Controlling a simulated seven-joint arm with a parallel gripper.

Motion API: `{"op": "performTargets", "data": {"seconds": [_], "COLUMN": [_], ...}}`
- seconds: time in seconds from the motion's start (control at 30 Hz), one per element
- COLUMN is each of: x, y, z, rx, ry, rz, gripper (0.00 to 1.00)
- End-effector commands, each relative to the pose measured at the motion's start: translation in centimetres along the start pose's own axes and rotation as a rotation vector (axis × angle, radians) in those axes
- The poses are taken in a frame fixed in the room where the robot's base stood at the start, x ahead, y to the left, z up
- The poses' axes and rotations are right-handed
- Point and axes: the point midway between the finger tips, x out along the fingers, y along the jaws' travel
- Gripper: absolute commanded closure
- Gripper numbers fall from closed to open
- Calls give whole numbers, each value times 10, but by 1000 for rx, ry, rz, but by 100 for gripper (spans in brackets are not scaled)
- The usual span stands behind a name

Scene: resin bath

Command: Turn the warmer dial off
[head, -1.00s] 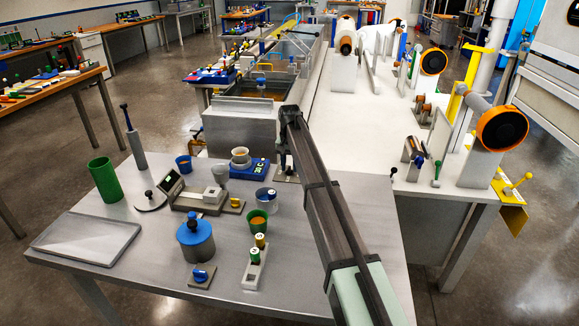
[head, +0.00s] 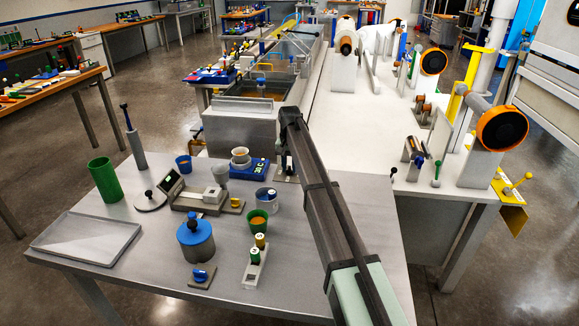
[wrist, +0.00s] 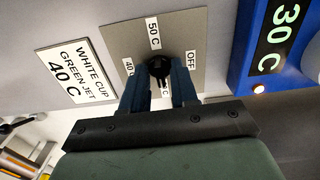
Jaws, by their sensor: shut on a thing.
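The warmer dial (wrist: 158,67) is a small black knob on a grey plate (wrist: 185,22). The plate carries the labels 50 C at the top, OFF at the right and 40 at the left; a lower label is partly hidden. My gripper (wrist: 158,74) has its two blue fingers shut on the dial. I cannot tell which label the dial points to. The blue warmer (wrist: 244,62) beside the plate shows 30 C in green and a small lit orange lamp. In the head view, the warmer (head: 247,172) stands left of my gripper (head: 285,172).
A card (wrist: 75,72) next to the plate reads WHITE CUP, GREEN JET, 40 C. A clear cup (head: 265,197) and a green cup (head: 258,221) stand near my arm. The bath (head: 250,104) lies behind.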

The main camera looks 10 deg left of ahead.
Motion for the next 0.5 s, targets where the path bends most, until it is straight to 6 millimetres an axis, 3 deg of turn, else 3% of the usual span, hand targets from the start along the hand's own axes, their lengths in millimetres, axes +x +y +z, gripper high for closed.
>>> {"op": "performTargets", "data": {"seconds": [0.5], "x": [0], "y": [0], "z": [0], "rx": [-340], "ry": [0], "rz": [2], "gripper": [100]}}
